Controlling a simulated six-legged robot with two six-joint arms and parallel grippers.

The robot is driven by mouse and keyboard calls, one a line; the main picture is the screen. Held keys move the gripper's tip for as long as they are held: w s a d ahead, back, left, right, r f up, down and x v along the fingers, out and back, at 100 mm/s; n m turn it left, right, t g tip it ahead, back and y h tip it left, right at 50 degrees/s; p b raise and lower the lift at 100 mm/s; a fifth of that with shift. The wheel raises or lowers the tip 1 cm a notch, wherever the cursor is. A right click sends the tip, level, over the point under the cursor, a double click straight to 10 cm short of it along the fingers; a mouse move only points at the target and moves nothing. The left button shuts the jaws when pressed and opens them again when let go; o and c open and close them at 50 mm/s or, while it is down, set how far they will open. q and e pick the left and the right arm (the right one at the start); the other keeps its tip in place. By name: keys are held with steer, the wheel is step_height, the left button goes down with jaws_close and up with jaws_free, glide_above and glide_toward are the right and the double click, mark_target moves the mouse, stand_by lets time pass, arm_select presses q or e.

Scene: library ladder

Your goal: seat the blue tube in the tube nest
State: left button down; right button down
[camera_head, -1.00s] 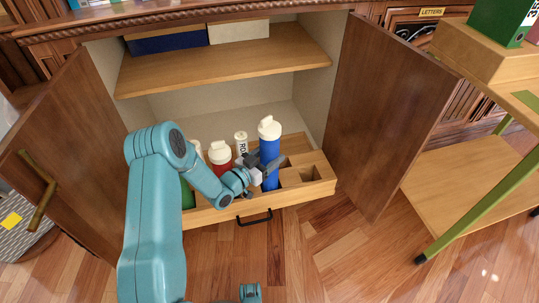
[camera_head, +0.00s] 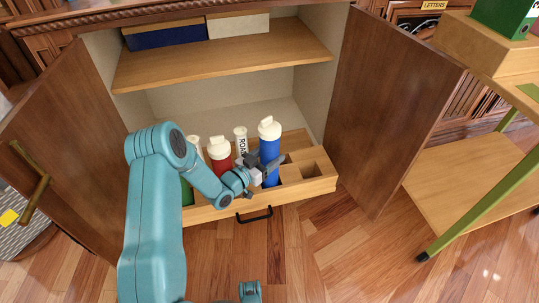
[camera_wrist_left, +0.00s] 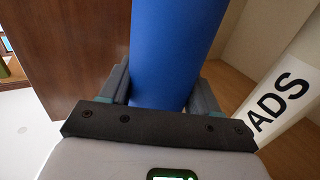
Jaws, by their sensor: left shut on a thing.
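The blue tube (camera_head: 269,148) has a white cap and stands about upright in the pulled-out wooden drawer. My left gripper (camera_head: 268,172) is shut on its lower part. In the left wrist view the blue tube (camera_wrist_left: 175,50) fills the space between the two fingers of my left gripper (camera_wrist_left: 162,88). The tube nest (camera_head: 313,168) appears to be the drawer's divided insert, with square openings at the right. The tube's lower end is hidden, so I cannot tell whether it is in an opening.
A red tube (camera_head: 219,152), a white lettered tube (camera_head: 240,143) and a green tube (camera_head: 187,190) stand left of the blue one. Open cabinet doors flank the drawer, the right door (camera_head: 385,115) close by. A shelf (camera_head: 225,67) lies above. A cart (camera_head: 480,185) stands right.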

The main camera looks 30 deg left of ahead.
arm_select(q)
steer(key=shift+f+b, duration=0.35)
steer(key=shift+f, duration=0.1)
arm_select(e)
steer(key=shift+w+d+f, duration=0.1)
steer(key=shift+w+f, duration=0.25)
steer(key=shift+f, duration=0.05)
arm_select(q)
steer(key=shift+f+b, duration=0.5)
steer(key=shift+f, duration=0.75)
arm_select(e)
steer(key=shift+w+f+t, duration=0.3)
steer(key=shift+f, duration=0.15)
arm_select(q)
steer(key=shift+c, duration=0.8)
jaws_free()
steer(key=shift+r, duration=0.1)
arm_select(e)
steer(key=shift+r, duration=0.1)
arm_select(q)
step_height(320, 180, up, 19)
steer(key=p, duration=0.8)
steer(key=shift+r, duration=0.45)
arm_select(e)
steer(key=s+a+r+g, duration=0.1)
steer(key=s+r+g, duration=0.1)
steer(key=s+r, duration=0.3)
step_height(320, 180, up, 3)
steer(key=shift+f, duration=0.1)
